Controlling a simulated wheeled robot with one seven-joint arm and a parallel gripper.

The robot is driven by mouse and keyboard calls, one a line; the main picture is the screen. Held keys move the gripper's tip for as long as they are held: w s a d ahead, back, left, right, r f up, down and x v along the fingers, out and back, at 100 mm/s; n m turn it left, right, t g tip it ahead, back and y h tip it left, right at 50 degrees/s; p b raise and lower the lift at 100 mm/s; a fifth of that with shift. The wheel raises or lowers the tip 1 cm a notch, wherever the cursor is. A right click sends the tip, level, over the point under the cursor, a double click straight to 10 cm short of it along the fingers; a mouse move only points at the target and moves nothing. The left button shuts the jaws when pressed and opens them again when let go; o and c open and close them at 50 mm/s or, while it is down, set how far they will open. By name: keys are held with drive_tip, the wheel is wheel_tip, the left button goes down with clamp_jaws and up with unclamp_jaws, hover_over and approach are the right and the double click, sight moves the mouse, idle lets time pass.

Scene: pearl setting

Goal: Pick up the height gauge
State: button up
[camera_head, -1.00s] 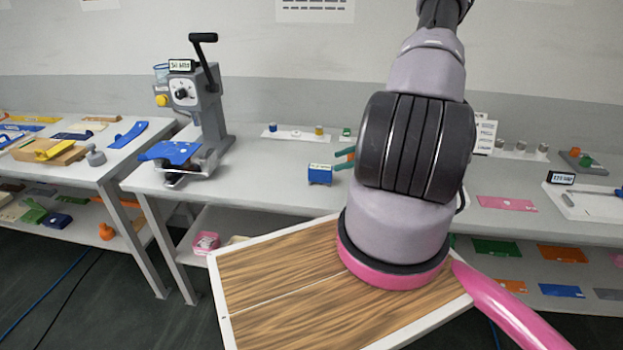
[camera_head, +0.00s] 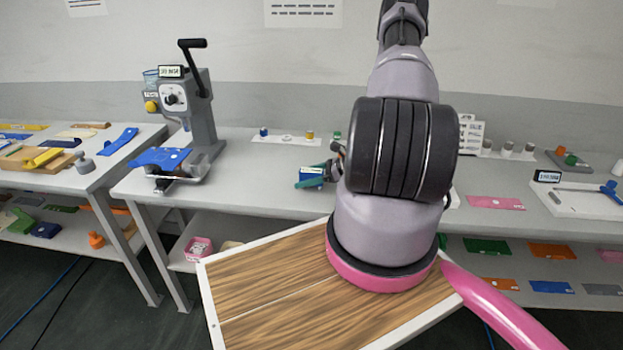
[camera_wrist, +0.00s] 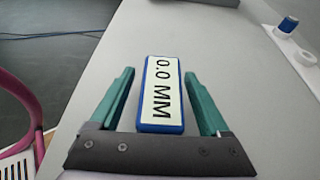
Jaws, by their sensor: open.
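A small blue block with a pale readout face marked "0.0 MM" (camera_wrist: 162,95), which I take for the height gauge, stands on the grey bench. In the wrist view it lies between the two teal fingers of my gripper (camera_wrist: 160,76), with a gap showing on each side. My gripper is open. In the head view the blue block (camera_head: 311,172) shows left of my arm, with the teal fingers (camera_head: 316,180) beside it. My arm hides part of the bench behind it.
A grey lever press (camera_head: 190,110) stands to the left on the bench. A white strip with small knobs (camera_head: 285,139) lies behind the block; its end shows at the wrist view's right (camera_wrist: 295,50). A wood-topped white-rimmed surface (camera_head: 265,285) is in front.

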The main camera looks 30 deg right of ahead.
drive_tip(key=shift+w+a+f, duration=0.2)
drive_tip(key=shift+w+a, duration=0.05)
drive_tip(key=shift+a, duration=0.1)
clamp_jaws()
wheel_tip(320, 180, up, 10)
drive_tip(key=shift+r, duration=0.1)
drive_tip(key=w+a+r+m+t+h, duration=0.4)
drive_tip(key=w+a+r+m, duration=0.1)
drive_tip(key=w+a+r, duration=0.2)
drive_tip(key=shift+w+r+m+h, duration=0.2)
drive_tip(key=shift+w+m+h, duration=0.1)
drive_tip(key=shift+h, duration=0.1)
